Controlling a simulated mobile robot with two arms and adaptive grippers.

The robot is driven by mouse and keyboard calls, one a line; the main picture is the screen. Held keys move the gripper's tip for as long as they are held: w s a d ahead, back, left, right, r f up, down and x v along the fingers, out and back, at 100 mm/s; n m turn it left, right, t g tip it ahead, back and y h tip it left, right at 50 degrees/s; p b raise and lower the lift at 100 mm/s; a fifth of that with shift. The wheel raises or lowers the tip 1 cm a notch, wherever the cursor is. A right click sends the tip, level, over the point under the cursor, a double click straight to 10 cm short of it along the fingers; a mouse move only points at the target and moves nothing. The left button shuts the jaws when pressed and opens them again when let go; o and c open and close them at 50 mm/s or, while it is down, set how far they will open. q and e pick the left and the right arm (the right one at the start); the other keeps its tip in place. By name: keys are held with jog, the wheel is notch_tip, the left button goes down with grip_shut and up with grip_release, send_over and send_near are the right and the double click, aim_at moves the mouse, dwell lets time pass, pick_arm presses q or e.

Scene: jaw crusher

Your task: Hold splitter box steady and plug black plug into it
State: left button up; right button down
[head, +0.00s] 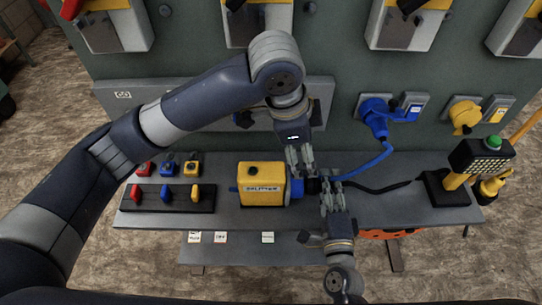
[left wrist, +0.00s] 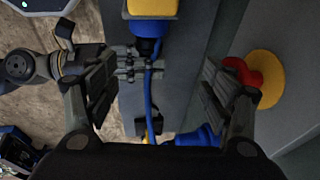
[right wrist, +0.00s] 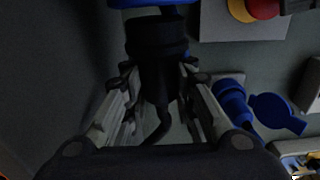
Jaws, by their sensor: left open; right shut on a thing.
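The yellow splitter box (head: 262,178), with a blue socket (head: 296,188) on its right end, lies on the grey bench shelf. The black plug (head: 312,187) is in line with that socket and very close to it; I cannot tell whether it is inserted. My right gripper (head: 327,188) is shut on the black plug, which also shows between its fingers in the right wrist view (right wrist: 155,65). My left gripper (head: 300,158) is open and empty, above and behind the plug. In the left wrist view the splitter box (left wrist: 152,8) is at the top edge, outside its fingers.
A black cable (head: 375,188) runs right from the plug area. A blue cable (head: 370,168) hangs from a blue wall plug (head: 375,115). A switch strip (head: 170,197) is left of the box. A button post (head: 460,175) stands at the shelf's right end.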

aim_at(271, 171)
pick_arm(q)
jog(key=a+f+y, duration=0.1)
jog(key=a, duration=0.1)
jog(key=a+f+g, duration=0.1)
jog(key=a, duration=0.1)
jog(key=a+f+y, duration=0.1)
jog(key=a, duration=0.1)
jog(key=shift+f+g+y, duration=0.25)
jog(key=shift+g+y, duration=0.05)
jog(key=shift+a+f, duration=0.25)
notch_tip(271, 171, down, 12)
jog(key=shift+r, duration=0.15)
jog(key=c, duration=1.5)
jog(key=shift+o, duration=0.2)
dwell(0.8)
